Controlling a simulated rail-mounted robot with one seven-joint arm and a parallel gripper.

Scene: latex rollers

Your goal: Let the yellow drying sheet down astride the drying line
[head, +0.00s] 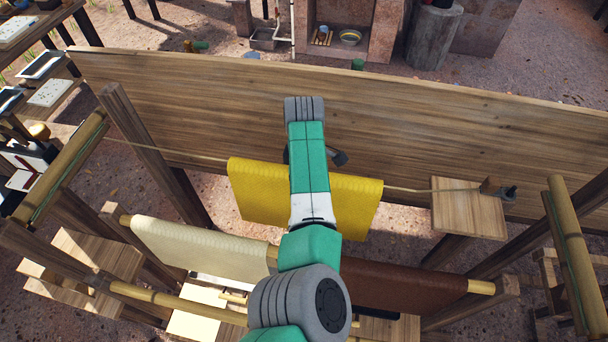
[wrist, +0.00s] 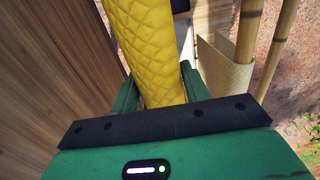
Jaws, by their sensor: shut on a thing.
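The yellow drying sheet (head: 258,192) has a quilted surface and hangs folded, with its front flap facing me in the head view. The thin drying line (head: 408,190) runs from the left post to a small wooden block at the right. It meets the sheet's upper edge at both ends; whether the sheet rests on it is hidden. My gripper (wrist: 156,88) is shut on the yellow sheet in the wrist view, one green finger on each side of the fold. In the head view my arm covers the gripper and the sheet's middle.
A cream sheet (head: 190,247) and a brown sheet (head: 400,286) hang on a pole nearer me. A long wooden board (head: 440,130) stands behind the line. Bamboo rails stand at left (head: 62,165) and right (head: 570,250). A small wooden shelf (head: 468,212) is at the line's right end.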

